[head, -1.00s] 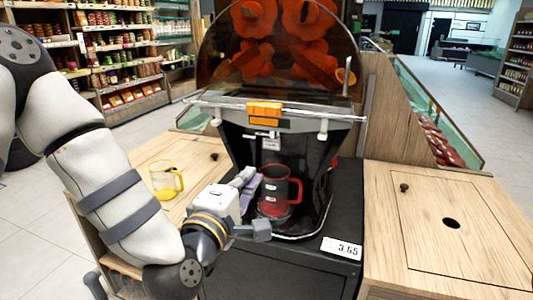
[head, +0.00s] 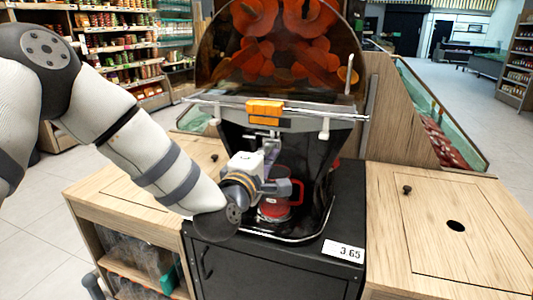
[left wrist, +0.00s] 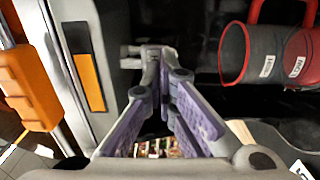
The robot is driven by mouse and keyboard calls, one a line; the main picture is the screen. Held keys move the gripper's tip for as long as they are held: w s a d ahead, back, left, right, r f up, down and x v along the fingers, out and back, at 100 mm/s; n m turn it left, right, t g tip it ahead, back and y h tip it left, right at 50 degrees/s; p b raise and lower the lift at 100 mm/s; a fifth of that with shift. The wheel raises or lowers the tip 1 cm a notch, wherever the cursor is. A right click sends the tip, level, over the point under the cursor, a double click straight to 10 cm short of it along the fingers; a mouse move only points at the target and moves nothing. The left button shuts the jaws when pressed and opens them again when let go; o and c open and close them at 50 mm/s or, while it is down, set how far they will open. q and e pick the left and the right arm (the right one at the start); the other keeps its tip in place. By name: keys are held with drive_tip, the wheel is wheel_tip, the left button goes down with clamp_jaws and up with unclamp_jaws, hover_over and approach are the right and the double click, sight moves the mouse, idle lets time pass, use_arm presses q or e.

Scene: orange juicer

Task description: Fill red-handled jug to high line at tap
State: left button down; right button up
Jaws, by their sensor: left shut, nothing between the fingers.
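The red-handled jug (head: 274,209) stands upright in the black bay of the juicer, partly hidden by my left gripper. In the left wrist view the jug (left wrist: 285,57) lies at the upper right, with a dark opening, a red lower part and white labels; its fill level cannot be told. The tap (head: 264,134) is under the juicer's front, above the jug. My left gripper (head: 270,152) is shut and empty, just by the tap and above the jug. In the left wrist view the purple-padded fingers (left wrist: 160,62) meet beside the grey tap part (left wrist: 140,56).
The juicer's orange latch (head: 265,109) is above the bay; it also shows in the left wrist view (left wrist: 30,85). A price card (head: 343,250) is on the black cabinet's front right. The wooden counter (head: 440,215) at right is clear apart from a knob and hole.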

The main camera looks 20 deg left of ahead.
use_arm(q)
drive_tip(key=w+t+b, duration=0.1)
drive_tip(key=f+t+b, duration=0.1)
drive_tip(key=shift+w+f+t, duration=0.1)
drive_tip(key=shift+w+t, duration=0.25)
drive_tip(key=shift+t, duration=0.05)
use_arm(e)
drive_tip(key=s+f+g, duration=0.1)
drive_tip(key=s+f, duration=0.1)
drive_tip(key=shift+s+f, duration=0.3)
drive_tip(key=shift+f, duration=0.05)
idle(6.8)
